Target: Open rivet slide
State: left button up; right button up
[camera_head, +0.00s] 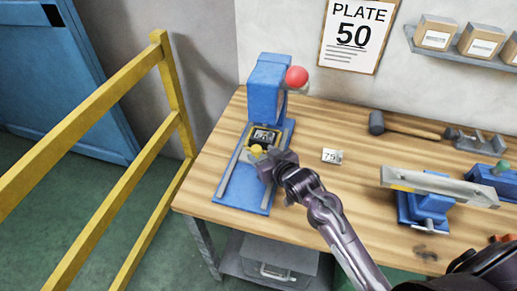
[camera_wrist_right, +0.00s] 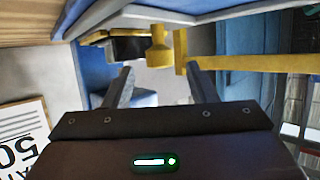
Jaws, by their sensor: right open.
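The blue rivet press (camera_head: 266,85) stands at the left end of the workbench, with a red ball on its upper right side. Its slide (camera_head: 263,136), a yellow-edged carrier with a dark plate, sits between two grey rails on the blue base, below the press head. A yellow knob (camera_head: 257,150) is on the slide's front; it also shows in the right wrist view (camera_wrist_right: 160,48). My right gripper (camera_head: 264,160) is open beside the knob. In the wrist view the knob lies just beyond and between the fingertips (camera_wrist_right: 162,78), with no clear contact. My left gripper is out of view.
A yellow railing (camera_head: 95,130) runs left of the workbench (camera_head: 340,185). A hammer (camera_head: 400,128), a small "75" card (camera_head: 332,156) and a blue fixture with a metal bar (camera_head: 440,187) lie to the right. Boxes stand on a wall shelf near a "PLATE 50" sign (camera_head: 357,30).

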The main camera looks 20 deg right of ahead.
aim_at(258, 151)
jog(key=x, duration=0.2)
jog(key=shift+w+f, duration=0.2)
jog(key=shift+w, duration=0.15)
jog(key=shift+w+a+f, duration=0.1)
jog(key=shift+w+f, duration=0.05)
jog(key=shift+w, duration=0.1)
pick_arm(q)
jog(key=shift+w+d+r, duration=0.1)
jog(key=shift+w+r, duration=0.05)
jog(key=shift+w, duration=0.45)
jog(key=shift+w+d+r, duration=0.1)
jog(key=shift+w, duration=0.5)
pick_arm(e)
jog(key=shift+c, duration=0.3)
